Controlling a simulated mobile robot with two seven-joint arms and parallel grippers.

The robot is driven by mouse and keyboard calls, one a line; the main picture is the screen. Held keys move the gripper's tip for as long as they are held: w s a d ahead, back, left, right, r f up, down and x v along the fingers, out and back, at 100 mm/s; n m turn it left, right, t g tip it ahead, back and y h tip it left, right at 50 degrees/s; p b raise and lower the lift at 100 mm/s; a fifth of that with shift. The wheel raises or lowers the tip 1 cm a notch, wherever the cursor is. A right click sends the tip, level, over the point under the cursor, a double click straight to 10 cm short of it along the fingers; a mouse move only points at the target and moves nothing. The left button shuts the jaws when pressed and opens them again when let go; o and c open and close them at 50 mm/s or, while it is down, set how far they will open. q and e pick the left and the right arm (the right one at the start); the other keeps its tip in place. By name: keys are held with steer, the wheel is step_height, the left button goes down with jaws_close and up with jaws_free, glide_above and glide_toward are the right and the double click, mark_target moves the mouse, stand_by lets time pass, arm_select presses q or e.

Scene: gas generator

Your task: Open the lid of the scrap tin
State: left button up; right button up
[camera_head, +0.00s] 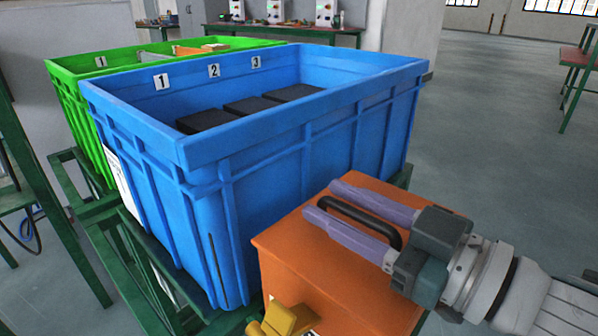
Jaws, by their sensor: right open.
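The scrap tin (300,262) is an orange box at the bottom centre, in front of the blue crate. Its flat orange top carries a black curved handle (376,226), and the top looks closed. My right gripper (326,201) reaches in from the right over the top. Its two purple fingers are apart, one on each side of the handle; I cannot tell whether they touch it. The gripper body hides the right part of the top. My left gripper is not in view.
A blue crate (250,150) with several black blocks inside stands right behind the tin. A green crate (62,80) is behind it, both on a green metal frame (95,210). A yellow part (286,320) shows at the tin's lower front. Open floor (500,130) lies right.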

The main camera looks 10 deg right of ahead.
jaws_close()
stand_by(0.4)
stand_by(1.1)
